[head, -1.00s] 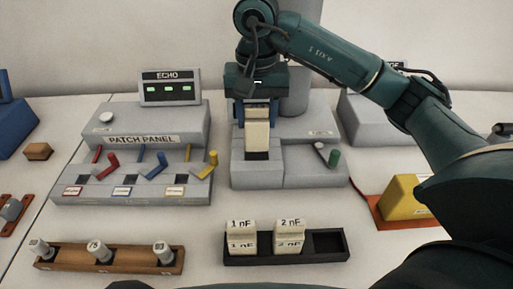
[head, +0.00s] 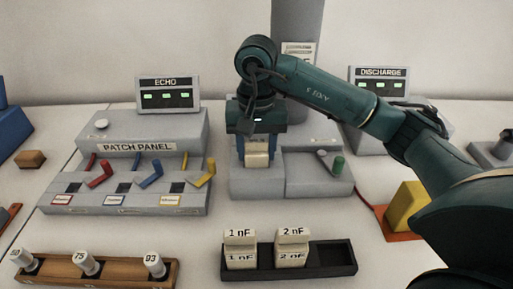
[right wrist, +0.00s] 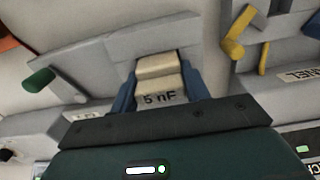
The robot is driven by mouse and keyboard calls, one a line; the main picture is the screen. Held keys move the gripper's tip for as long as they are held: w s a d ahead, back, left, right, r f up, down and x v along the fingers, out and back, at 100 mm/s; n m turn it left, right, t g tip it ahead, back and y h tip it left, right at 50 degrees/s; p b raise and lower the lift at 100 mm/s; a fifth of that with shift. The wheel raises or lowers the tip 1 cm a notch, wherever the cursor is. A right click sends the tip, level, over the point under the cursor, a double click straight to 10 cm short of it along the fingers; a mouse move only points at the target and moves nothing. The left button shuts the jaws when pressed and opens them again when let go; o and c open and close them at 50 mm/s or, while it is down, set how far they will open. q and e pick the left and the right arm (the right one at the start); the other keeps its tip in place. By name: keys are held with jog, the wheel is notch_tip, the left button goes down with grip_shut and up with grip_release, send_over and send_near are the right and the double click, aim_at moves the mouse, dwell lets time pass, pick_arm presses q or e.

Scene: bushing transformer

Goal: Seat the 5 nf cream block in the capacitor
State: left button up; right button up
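The cream 5 nF block (head: 257,154) is upright at the slot in the front of the grey capacitor (head: 258,183). Its lower end meets the capacitor and hides the slot; how deep it sits I cannot tell. My right gripper (head: 256,148) is above the capacitor, pointing down, with its blue fingers on both sides of the block. In the right wrist view the block (right wrist: 159,82) shows its "5 nF" label between the fingers (right wrist: 160,85), which appear closed on its sides. My left gripper is not in view.
A green lever (head: 337,165) stands on the capacitor's right part. The patch panel (head: 135,145) is to the left. A dark tray (head: 335,262) in front holds 1 nF and 2 nF blocks, with its right compartment empty. A yellow block (head: 404,205) lies right, near my arm.

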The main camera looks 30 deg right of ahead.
jog(key=o, duration=0.4)
notch_tip(320, 180, up, 12)
jog(key=shift+r+p, duration=0.2)
jog(key=shift+p, duration=0.5)
jog(key=shift+f, duration=0.1)
